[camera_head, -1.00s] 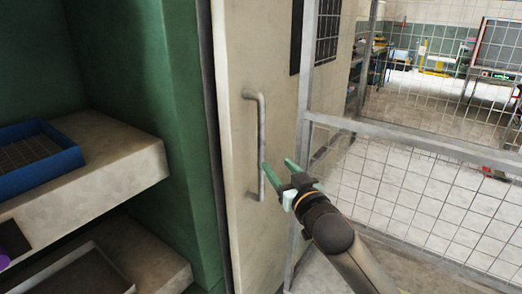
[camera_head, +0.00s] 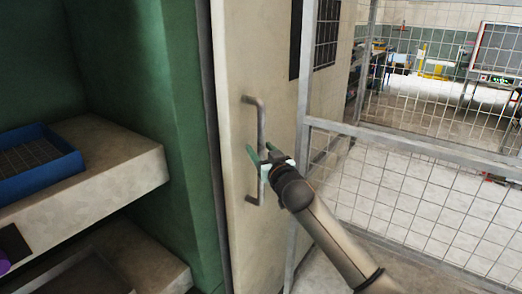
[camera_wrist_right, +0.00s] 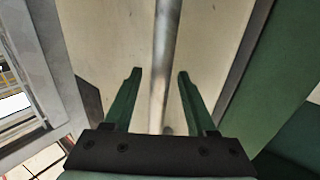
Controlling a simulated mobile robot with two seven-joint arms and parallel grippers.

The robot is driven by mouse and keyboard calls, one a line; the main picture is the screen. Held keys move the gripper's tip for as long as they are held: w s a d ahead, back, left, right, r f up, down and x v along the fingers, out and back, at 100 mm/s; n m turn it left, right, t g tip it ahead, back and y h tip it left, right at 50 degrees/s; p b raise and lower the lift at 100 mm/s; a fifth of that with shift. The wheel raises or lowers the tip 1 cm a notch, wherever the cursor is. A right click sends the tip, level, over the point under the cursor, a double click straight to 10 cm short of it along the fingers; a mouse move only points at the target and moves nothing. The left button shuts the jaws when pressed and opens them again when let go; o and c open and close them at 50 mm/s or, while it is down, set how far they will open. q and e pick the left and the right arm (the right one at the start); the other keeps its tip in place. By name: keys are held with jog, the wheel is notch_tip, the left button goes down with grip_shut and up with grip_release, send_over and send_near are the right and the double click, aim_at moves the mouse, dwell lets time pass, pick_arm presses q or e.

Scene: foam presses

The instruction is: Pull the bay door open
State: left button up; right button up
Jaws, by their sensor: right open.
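The bay door (camera_head: 238,100) is a cream panel standing at an angle beside the green bay, with a vertical grey bar handle (camera_head: 261,118) on its face. My right gripper (camera_head: 258,152) is open at the middle of the handle. In the right wrist view the two green fingers (camera_wrist_right: 160,75) stand on either side of the handle bar (camera_wrist_right: 164,60), with a gap to it on both sides. The door face (camera_wrist_right: 110,35) lies behind the bar. My left gripper is not in view.
A wire mesh fence (camera_head: 420,150) stands right of the door, close to my right arm. On the left, a concrete shelf (camera_head: 120,150) carries a blue tray (camera_head: 70,160); a lower shelf lies beneath it. A workshop room shows behind the fence.

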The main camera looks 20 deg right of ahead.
jog(key=shift+w, duration=0.1)
grip_shut()
dwell(0.5)
dwell(1.0)
